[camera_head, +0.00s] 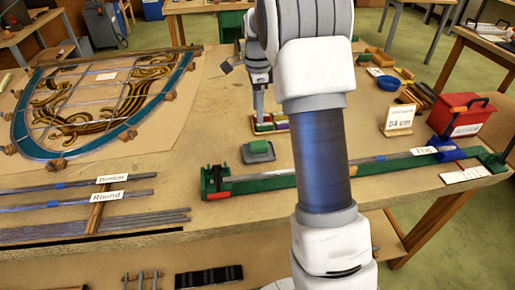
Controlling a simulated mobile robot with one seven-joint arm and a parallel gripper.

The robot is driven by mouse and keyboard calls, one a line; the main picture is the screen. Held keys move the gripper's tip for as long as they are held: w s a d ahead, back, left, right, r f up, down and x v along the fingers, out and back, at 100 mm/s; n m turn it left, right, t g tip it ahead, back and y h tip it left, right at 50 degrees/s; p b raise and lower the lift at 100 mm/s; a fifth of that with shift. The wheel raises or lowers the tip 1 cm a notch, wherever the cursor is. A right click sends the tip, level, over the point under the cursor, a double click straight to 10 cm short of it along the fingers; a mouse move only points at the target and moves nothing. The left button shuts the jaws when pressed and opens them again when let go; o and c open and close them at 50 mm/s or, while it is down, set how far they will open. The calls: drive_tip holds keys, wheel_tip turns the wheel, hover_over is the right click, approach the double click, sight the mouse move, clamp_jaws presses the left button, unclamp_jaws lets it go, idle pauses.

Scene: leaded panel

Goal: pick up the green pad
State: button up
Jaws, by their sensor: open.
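A small green pad (258,148) sits on a dark grey base near the middle of the workbench. My gripper (259,114) points down above and behind the pad in the picture, close to a small tray of coloured pieces. It holds nothing that I can see. My arm covers part of the bench just to the right of the pad. The gap between the fingers is small in this view, and the finger tips are partly lost against the tray.
The coloured-piece tray (281,126) stands behind the pad. A green clamp fixture (214,183) with a long strip lies in front. A leaded panel (95,95) fills the left.

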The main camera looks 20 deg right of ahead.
approach(259, 143)
wheel_tip(259, 143, down, 5)
drive_tip(key=shift+w+a+f, duration=0.1)
drive_tip(key=shift+a+f, duration=0.05)
drive_tip(key=shift+f, duration=2.6)
clamp_jaws()
wheel_tip(259, 143, up, 5)
drive_tip(key=shift+f, duration=0.2)
drive_tip(key=s+d+r, duration=0.3)
drive_tip(key=d+r, duration=0.3)
drive_tip(key=d, duration=0.5)
drive_tip(key=shift+d+r, duration=0.2)
drive_tip(key=shift+d, duration=0.1)
drive_tip(key=shift+w, duration=0.1)
